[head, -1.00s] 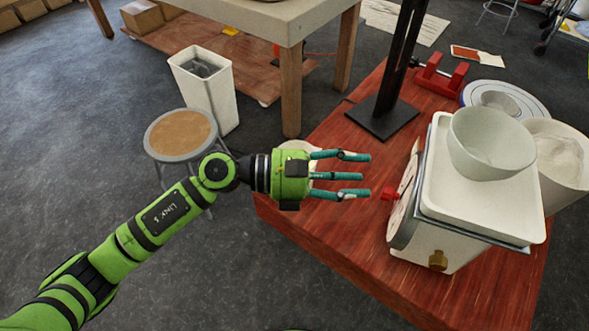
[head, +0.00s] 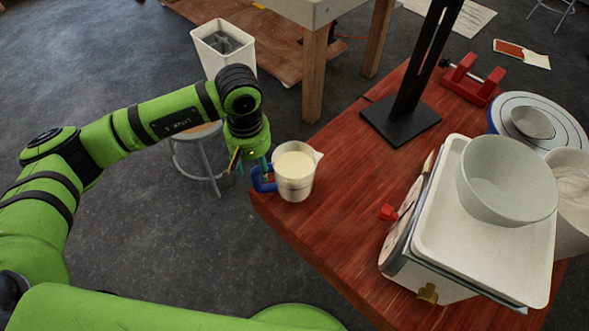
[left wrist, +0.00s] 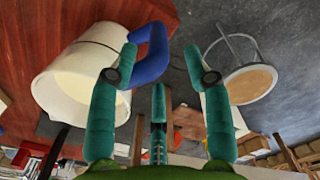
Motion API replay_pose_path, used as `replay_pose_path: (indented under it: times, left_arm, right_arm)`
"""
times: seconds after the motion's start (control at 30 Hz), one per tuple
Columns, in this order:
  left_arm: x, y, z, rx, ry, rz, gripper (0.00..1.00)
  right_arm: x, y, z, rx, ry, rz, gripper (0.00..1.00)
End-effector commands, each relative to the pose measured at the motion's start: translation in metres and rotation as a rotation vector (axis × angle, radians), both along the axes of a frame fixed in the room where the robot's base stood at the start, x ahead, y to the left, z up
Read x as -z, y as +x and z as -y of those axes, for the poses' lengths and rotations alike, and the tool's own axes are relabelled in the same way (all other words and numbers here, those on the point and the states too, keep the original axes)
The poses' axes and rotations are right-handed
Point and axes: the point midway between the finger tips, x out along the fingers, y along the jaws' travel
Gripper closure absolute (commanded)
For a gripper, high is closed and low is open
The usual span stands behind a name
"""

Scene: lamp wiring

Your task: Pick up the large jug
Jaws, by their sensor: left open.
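The large jug (head: 296,178) is white with a pale cream content and a spout at its right. It stands upright at the red table's left corner, its blue handle (head: 262,180) facing left. My left gripper (head: 250,170) points down beside the handle, with its teal fingers partly hidden behind the wrist and handle. In the left wrist view, the jug (left wrist: 75,80) is at the left and the blue handle (left wrist: 153,55) reaches between the spread fingertips (left wrist: 160,60). The left gripper is open; I cannot tell whether a finger touches the handle. My right gripper is not in view.
On the red table (head: 330,235) stand a scale with a white tray (head: 440,235) and bowl (head: 507,180), a black stand (head: 400,122) and a red clamp (head: 470,80). A stool (head: 195,160) and a white bin (head: 222,50) are left of the table.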

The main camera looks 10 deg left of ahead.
Motion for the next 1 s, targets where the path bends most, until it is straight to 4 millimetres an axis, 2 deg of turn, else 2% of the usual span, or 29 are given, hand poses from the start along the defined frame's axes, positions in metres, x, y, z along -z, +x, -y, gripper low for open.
replay_pose_path:
  times: [0.1, 0.33, 0.5, 0.7, 0.77, 0.8, 0.83, 1.0]
  left_arm:
    - [0.01, -0.002, 0.001, -0.001, 0.0, -0.005, 0.5]
    - [0.044, -0.005, 0.006, -0.002, -0.001, -0.006, 0.5]
    - [0.059, -0.004, 0.006, -0.001, -0.002, -0.002, 0.5]
    - [0.06, -0.004, 0.006, 0.0, -0.002, 0.0, 0.5]
    - [0.06, -0.004, 0.006, 0.0, -0.001, -0.001, 0.7]
    - [0.06, -0.004, 0.006, 0.0, -0.001, -0.001, 0.86]
    - [0.06, -0.004, 0.006, 0.0, -0.001, -0.001, 0.98]
    - [0.057, -0.002, 0.007, 0.0, -0.006, 0.004, 1.0]
  right_arm:
    - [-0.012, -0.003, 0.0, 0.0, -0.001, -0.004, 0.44]
    - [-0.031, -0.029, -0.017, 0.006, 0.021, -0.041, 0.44]
    - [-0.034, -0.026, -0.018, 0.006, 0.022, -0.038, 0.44]
    - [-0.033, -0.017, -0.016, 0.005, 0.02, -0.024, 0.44]
    - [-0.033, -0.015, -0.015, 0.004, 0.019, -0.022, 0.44]
    - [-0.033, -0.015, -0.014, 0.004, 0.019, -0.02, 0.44]
    - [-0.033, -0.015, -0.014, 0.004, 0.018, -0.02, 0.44]
    - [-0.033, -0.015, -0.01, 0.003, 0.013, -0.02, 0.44]
